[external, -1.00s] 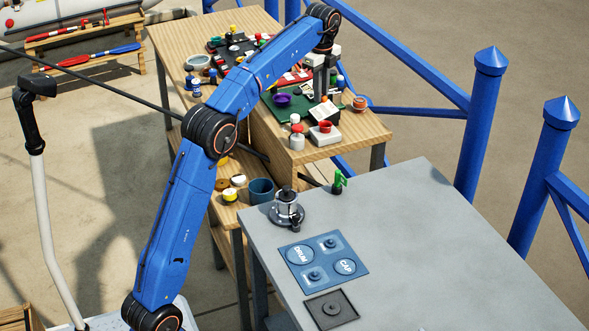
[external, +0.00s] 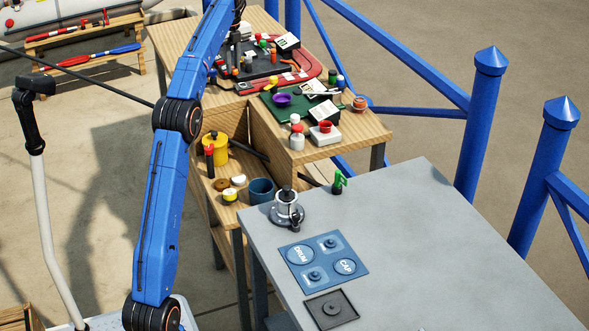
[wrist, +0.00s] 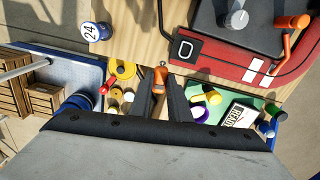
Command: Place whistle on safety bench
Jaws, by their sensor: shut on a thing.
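In the wrist view an orange thing (wrist: 161,76), which looks like the whistle, sits between the fingertips of my gripper (wrist: 160,88). The dark fingers are shut on it, and they hide part of it. In the external view my gripper is near the top edge, above the back of the wooden worktop, and its fingertips cannot be made out clearly. A low wooden bench (external: 85,30) with red and blue paddles stands at the far left by the pale boat. It may be the safety bench, but no label shows which bench that is.
The grey table (external: 430,240) has much free room. Blue railings (external: 480,120) stand behind.

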